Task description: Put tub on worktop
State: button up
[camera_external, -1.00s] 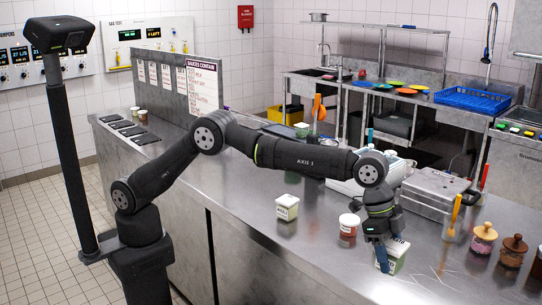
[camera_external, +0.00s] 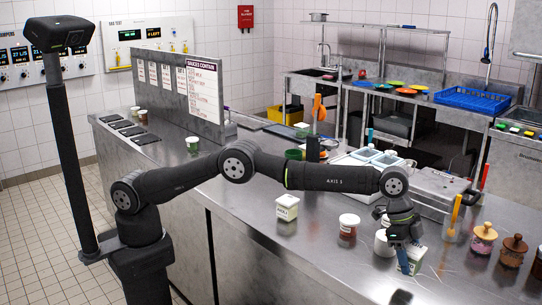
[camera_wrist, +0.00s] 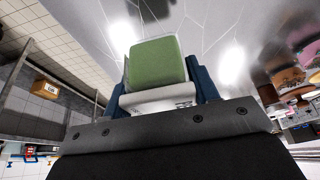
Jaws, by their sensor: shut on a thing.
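A small white tub with a green face and a printed label (camera_external: 415,256) is between the blue fingers of my gripper (camera_external: 406,258), low over the right part of the steel worktop (camera_external: 330,262). In the wrist view the tub's green face (camera_wrist: 157,62) points away from the palm. Its white, labelled part sits between the blue fingers of my gripper (camera_wrist: 162,92), which are shut on it. I cannot tell whether the tub touches the worktop.
A white container (camera_external: 383,243) stands just left of my gripper. A red-brown jar with a white lid (camera_external: 348,226) and a white labelled tub (camera_external: 287,208) stand further left. Spice jars (camera_external: 484,239) stand to the right. The front of the worktop is mostly clear.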

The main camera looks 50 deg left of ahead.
jog(key=shift+w+f, duration=0.25)
jog(key=shift+w, duration=0.2)
jog(key=shift+f, duration=1.75)
jog(key=shift+f, duration=0.2)
jog(key=o, duration=1.1)
jog(key=v, duration=1.7)
jog(key=shift+r, duration=0.25)
